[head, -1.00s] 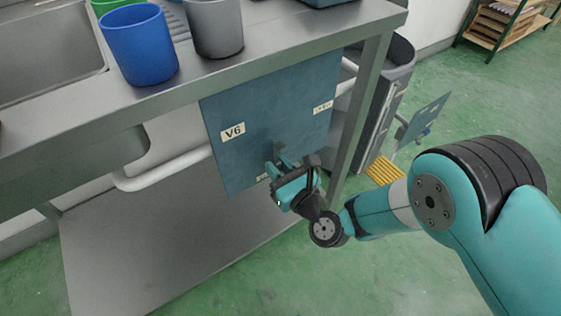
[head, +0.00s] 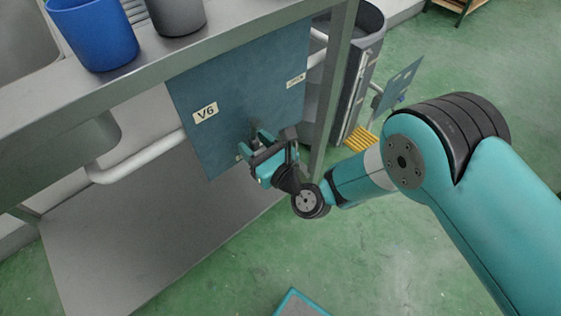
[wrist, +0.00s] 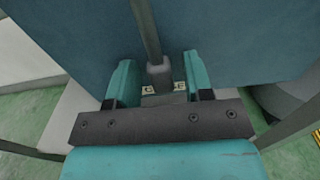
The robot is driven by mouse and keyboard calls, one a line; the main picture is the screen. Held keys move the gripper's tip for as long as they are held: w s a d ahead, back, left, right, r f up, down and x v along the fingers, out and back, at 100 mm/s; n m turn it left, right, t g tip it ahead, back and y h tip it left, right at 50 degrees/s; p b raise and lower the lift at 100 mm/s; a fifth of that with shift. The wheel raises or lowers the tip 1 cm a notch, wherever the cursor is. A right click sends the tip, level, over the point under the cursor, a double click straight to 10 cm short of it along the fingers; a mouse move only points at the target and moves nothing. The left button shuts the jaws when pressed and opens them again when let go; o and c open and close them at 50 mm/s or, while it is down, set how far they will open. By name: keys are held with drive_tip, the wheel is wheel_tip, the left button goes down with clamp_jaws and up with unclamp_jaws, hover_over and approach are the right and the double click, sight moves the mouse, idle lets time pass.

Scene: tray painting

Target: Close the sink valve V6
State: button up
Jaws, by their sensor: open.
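The blue-grey valve panel (head: 235,95) carries a V6 label (head: 206,112) and hangs under the steel counter. A small second label (head: 296,80) sits at its right side. My gripper (head: 252,147) is in front of the lower part of the panel. In the wrist view a grey lever (wrist: 147,30) runs down from the top to a hub (wrist: 159,74). The hub and lower lever end lie between the two open teal fingers of my gripper (wrist: 158,80), with a gap on each side. Small labels beside the hub are partly hidden. In the head view the lever is mostly hidden.
The steel counter (head: 240,45) bears a blue cup (head: 95,35) and a grey cup (head: 176,12). A white pipe (head: 140,158) runs left of the panel. A counter leg (head: 335,90) and a grey bin (head: 368,50) stand right. Green floor (head: 230,250) is open in front.

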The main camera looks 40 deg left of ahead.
drive_tip(key=shift+d, duration=0.15)
drive_tip(key=shift+v, duration=1.2)
drive_tip(key=shift+d+f+b, duration=0.25)
drive_tip(key=shift+f+b, duration=0.15)
drive_tip(key=shift+b, duration=0.45)
drive_tip(key=b, duration=0.3)
drive_tip(key=shift+d, duration=0.3)
drive_tip(key=b+v, duration=1.3)
drive_tip(key=b, duration=1)
drive_tip(key=shift+s+d+r, duration=0.25)
drive_tip(key=shift+d+r, duration=0.05)
drive_tip(key=shift+r, duration=0.15)
